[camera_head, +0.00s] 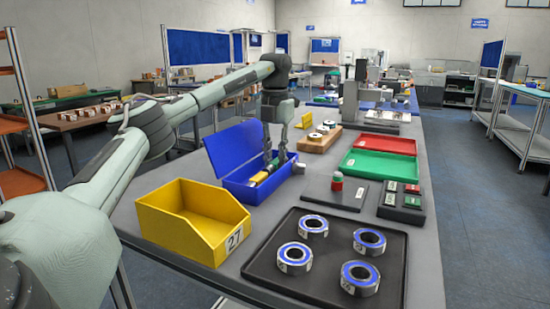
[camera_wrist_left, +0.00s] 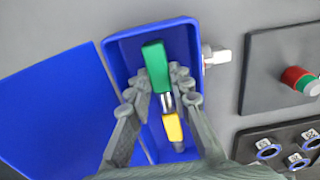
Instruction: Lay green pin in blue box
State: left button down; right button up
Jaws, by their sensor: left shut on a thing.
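The green pin (camera_wrist_left: 155,62) has a green end, a silver middle and a yellow end. My left gripper (camera_wrist_left: 160,75) is shut on its green part, with one finger on each side. The pin is over the inside of the blue box (camera_wrist_left: 121,52), lined up roughly along its length. In the head view, my left gripper (camera_head: 277,160) reaches down into the open blue box (camera_head: 243,194), and the yellow end of the pin (camera_head: 262,176) shows between the walls. Whether the pin touches the box floor is hard to tell. My right gripper is not in view.
The box lid (camera_head: 234,147) stands open at its left. A yellow bin (camera_head: 190,222) and a black tray (camera_head: 250,265) with several blue-and-white rings are nearer. A dark plate (camera_head: 318,194) with a red-and-green piece (camera_head: 337,182) lies to the right, before green (camera_head: 378,165) and red (camera_head: 386,143) trays.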

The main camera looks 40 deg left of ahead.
aim_at(275, 162)
pick_arm(q)
jog(key=shift+f, duration=0.15)
jog(key=c, duration=1.6)
grip_release()
jog(key=shift+c, duration=0.2)
notch_tip(275, 162, up, 13)
jog(key=shift+f, duration=0.2)
